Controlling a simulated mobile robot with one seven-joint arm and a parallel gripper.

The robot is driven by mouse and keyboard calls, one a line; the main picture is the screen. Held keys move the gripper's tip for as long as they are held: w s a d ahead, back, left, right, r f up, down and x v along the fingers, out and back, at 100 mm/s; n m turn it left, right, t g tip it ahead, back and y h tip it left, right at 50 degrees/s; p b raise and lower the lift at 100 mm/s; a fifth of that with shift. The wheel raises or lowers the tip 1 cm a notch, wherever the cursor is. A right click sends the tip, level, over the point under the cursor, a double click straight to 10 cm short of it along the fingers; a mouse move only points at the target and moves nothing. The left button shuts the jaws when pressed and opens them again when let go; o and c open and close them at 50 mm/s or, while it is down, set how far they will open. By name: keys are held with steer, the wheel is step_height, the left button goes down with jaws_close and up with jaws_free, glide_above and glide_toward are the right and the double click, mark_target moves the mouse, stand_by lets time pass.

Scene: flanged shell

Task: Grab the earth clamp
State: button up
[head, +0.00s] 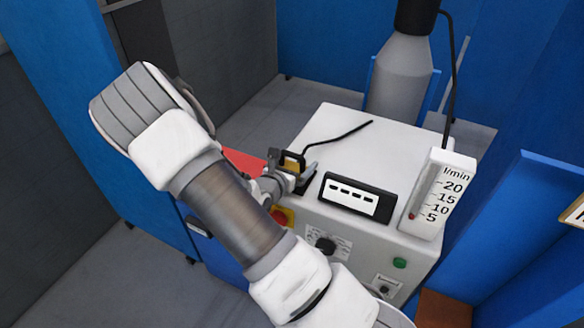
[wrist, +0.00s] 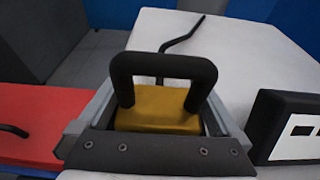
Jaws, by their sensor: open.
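The earth clamp (wrist: 157,109) appears as a yellow-brown block with a thick black loop handle, on the white machine top near its front left edge. It also shows small in the head view (head: 292,162), partly hidden by my gripper. My gripper (head: 288,178) is at the clamp. In the wrist view, its grey fingers stand apart on the left and right of the yellow block, behind the dark bolted plate, and my gripper (wrist: 158,98) is open. Whether the fingers touch the block cannot be told.
The white machine (head: 345,140) carries a black-framed panel (head: 356,197) right of the clamp and a flow gauge (head: 438,195) farther right. A black cable (head: 338,133) runs back across its top. A red surface (wrist: 45,120) lies left. A grey cylinder (head: 400,75) stands behind.

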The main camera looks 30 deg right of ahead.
steer(key=c, duration=1.6)
steer(key=shift+r, duration=0.2)
